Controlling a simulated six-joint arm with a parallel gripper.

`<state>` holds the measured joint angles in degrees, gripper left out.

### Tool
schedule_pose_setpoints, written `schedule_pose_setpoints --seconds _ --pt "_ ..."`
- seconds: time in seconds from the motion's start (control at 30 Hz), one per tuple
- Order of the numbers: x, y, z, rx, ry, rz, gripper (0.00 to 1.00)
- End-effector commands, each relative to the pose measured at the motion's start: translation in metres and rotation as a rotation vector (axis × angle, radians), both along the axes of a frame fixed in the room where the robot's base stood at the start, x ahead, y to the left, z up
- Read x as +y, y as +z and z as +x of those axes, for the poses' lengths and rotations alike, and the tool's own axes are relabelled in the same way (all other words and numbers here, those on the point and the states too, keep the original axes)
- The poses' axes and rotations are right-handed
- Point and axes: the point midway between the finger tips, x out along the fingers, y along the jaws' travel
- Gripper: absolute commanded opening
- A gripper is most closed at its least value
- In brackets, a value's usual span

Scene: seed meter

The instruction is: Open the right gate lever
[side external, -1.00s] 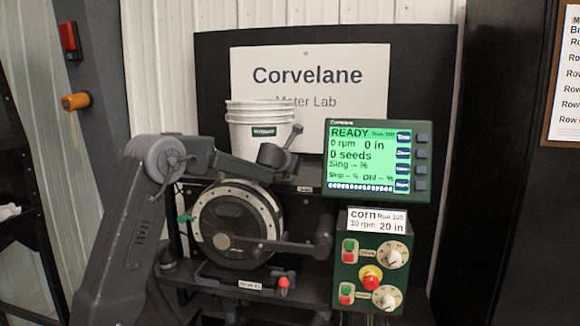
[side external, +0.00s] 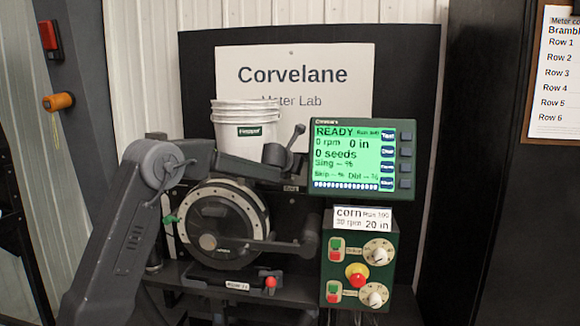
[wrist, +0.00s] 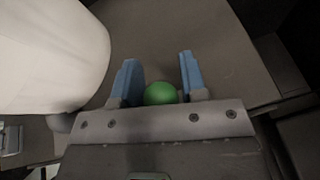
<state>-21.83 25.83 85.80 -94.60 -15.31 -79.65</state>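In the wrist view, my gripper (wrist: 160,72) has its two blue fingers spread apart. A green ball-shaped knob (wrist: 160,94) lies between them in the picture, close to the finger bases. I cannot tell whether it touches either finger. The shaft of the lever it may belong to is hidden. In the side view my fingertips cannot be made out. The end of my arm is in front of the shelf beside the bucket. Another green knob (side external: 170,219) sticks out left of the round meter (side external: 222,222). Which one is the right gate lever is not clear.
A white bucket (side external: 243,128) stands close by and fills the upper left of the wrist view. A green display box (side external: 363,158) is right of my wrist. Below it is a control box (side external: 356,262). A red knob (side external: 270,282) is at the lower front.

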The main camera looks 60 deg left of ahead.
Motion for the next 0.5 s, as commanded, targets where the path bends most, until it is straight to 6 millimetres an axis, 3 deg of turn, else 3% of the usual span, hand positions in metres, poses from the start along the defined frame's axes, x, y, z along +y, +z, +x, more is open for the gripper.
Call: schedule_pose_setpoints --seconds 0.17,0.5 --pt "0.0000 -0.0002 0.0000 0.000 0.000 0.000 0.56" --pt "-0.0033 0.0025 -0.0038 0.000 -0.001 0.001 0.56"
